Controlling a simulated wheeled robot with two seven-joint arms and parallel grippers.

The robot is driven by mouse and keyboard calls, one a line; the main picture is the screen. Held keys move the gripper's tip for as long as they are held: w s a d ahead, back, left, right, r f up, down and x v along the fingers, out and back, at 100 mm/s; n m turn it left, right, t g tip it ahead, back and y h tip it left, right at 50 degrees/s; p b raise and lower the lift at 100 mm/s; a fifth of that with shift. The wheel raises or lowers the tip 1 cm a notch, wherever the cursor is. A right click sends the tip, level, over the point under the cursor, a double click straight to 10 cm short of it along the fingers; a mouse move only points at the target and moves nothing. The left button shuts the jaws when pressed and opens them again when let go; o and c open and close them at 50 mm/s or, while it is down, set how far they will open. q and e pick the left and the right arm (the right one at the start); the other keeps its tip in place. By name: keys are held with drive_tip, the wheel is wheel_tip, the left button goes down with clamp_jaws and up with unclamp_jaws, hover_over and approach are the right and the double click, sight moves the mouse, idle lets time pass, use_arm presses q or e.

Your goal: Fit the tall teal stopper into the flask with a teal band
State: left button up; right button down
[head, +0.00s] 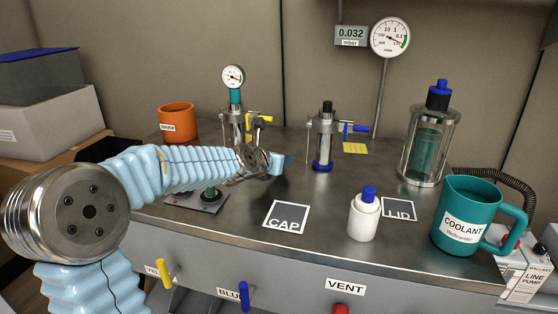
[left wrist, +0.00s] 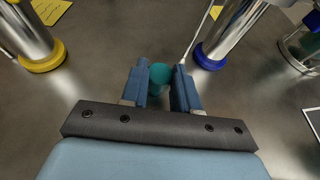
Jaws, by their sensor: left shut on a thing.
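My left gripper (head: 281,164) reaches in from the left above the middle of the steel bench. In the left wrist view its blue fingers (left wrist: 160,88) are shut on the tall teal stopper (left wrist: 159,76), whose rounded end shows between them. The stopper is hidden in the head view. I cannot make out a flask with a teal band for certain. The metal vessel with a gauge (head: 236,97) has a teal neck, but its base ring (left wrist: 42,58) is yellow. Another metal vessel (head: 322,138) has a blue base ring. My right gripper is not in view.
A glass vessel (head: 428,145) with teal contents stands at right, behind a teal coolant jug (head: 462,212). A white bottle (head: 363,217) stands between the CAP mark (head: 286,216) and LID mark (head: 398,208). An orange pot (head: 177,120) stands back left.

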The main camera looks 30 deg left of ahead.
use_arm(q)
drive_tip(key=o, duration=0.5)
drive_tip(key=shift+f, duration=0.15)
drive_tip(key=o, duration=0.5)
